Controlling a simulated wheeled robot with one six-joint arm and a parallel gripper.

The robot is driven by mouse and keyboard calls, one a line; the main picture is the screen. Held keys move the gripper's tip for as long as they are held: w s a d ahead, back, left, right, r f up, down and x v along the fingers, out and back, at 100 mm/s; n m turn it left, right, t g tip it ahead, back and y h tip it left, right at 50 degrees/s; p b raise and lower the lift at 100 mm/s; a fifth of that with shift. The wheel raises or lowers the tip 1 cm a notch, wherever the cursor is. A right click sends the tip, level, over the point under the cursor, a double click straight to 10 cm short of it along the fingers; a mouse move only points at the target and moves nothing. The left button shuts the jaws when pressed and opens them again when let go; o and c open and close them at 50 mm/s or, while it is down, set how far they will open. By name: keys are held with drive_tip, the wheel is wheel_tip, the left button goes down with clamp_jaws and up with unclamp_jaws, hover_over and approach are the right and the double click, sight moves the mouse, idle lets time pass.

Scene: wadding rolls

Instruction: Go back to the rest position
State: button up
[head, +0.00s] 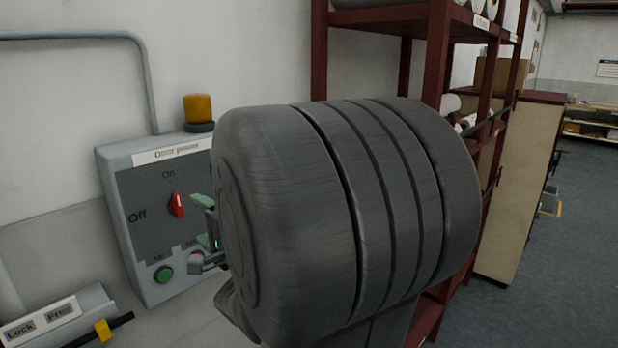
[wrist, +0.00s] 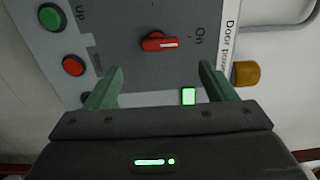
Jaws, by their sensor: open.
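My gripper (head: 205,222) shows in the head view in front of a grey control box (head: 130,167) on the wall, partly hidden by my own large dark arm link. In the wrist view my gripper (wrist: 161,70) is open, with two green fingers apart and nothing between them. The red rotary switch (wrist: 158,41) lies beyond the fingertips, apart from them, its white mark toward the "On" label. In the head view the red switch (head: 176,205) stands upright below "On". A small green lit indicator (wrist: 188,96) shows near the right finger.
The box has a green button (wrist: 49,17), a red button (wrist: 73,66) and an amber lamp (head: 198,108) on top. A lock panel (head: 60,315) is at lower left. A dark red shelf rack (head: 432,60) stands behind my arm. Open floor (head: 560,270) is at right.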

sight(180, 206)
drive_tip(key=p+x, duration=0.1)
drive_tip(key=x, duration=0.9)
drive_tip(key=shift+d, duration=0.1)
